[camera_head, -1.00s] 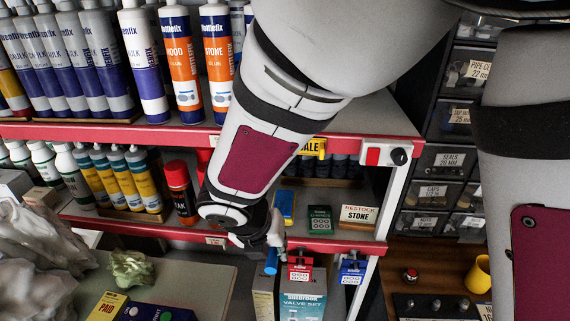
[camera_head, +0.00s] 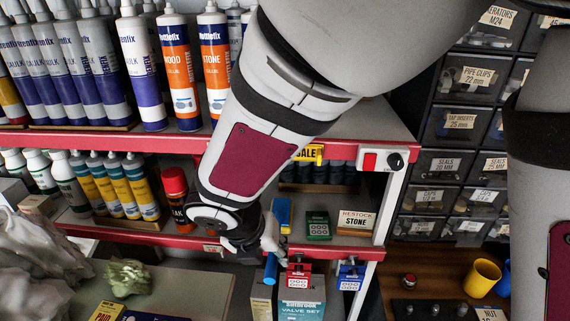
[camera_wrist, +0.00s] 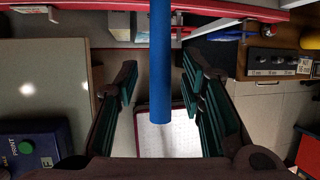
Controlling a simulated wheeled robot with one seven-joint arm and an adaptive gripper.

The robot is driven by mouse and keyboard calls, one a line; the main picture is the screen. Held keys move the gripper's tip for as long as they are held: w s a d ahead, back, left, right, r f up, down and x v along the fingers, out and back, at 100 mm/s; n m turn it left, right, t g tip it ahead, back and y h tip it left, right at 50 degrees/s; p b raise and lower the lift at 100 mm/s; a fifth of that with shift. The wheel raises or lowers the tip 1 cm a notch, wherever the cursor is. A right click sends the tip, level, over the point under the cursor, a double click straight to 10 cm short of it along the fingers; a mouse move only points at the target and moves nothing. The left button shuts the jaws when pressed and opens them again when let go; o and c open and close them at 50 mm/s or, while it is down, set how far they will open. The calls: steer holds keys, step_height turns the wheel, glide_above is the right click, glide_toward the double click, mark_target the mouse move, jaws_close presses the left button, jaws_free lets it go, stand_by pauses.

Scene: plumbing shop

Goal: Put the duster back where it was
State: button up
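A blue rod (camera_wrist: 160,65), which looks like the duster's handle, comes down from the top of the wrist view and ends between my fingers. In the head view its blue end (camera_head: 271,268) shows just below the shelf's red front edge. My gripper (camera_wrist: 160,95) is open, with one finger on each side of the rod and a visible gap on both sides. In the head view my gripper (camera_head: 265,240) is partly hidden by my wrist. A blue piece (camera_head: 282,215) shows on the shelf behind it; I cannot tell if it belongs to the rod.
The lower shelf's red edge (camera_head: 330,247) runs close to my gripper. Red (camera_head: 298,275) and blue (camera_head: 350,274) boxes hang below it. A green box (camera_head: 318,226) and a "RESTOCK STONE" sign (camera_head: 356,222) stand on the shelf. A red-capped can (camera_head: 175,195) stands left of my wrist.

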steer(key=p+v, duration=0.2)
steer(key=v, duration=0.7)
steer(key=d+r+m, duration=0.5)
steer(key=d+m, duration=0.3)
steer(key=d, duration=0.1)
steer(key=s+d+r+m+y, duration=0.1)
steer(key=s+d+r+m, duration=0.1)
steer(key=s+d+m, duration=0.6)
steer(key=s+d+r+m+g+y, duration=0.1)
steer(key=s+d+m, duration=0.7)
steer(key=m, duration=1.2)
steer(key=shift+s+d+r, duration=0.2)
steer(key=shift+d+r, duration=0.25)
steer(key=shift+r, duration=0.05)
step_height(320, 180, up, 7)
steer(key=t+p, duration=0.1)
steer(key=p, duration=0.4)
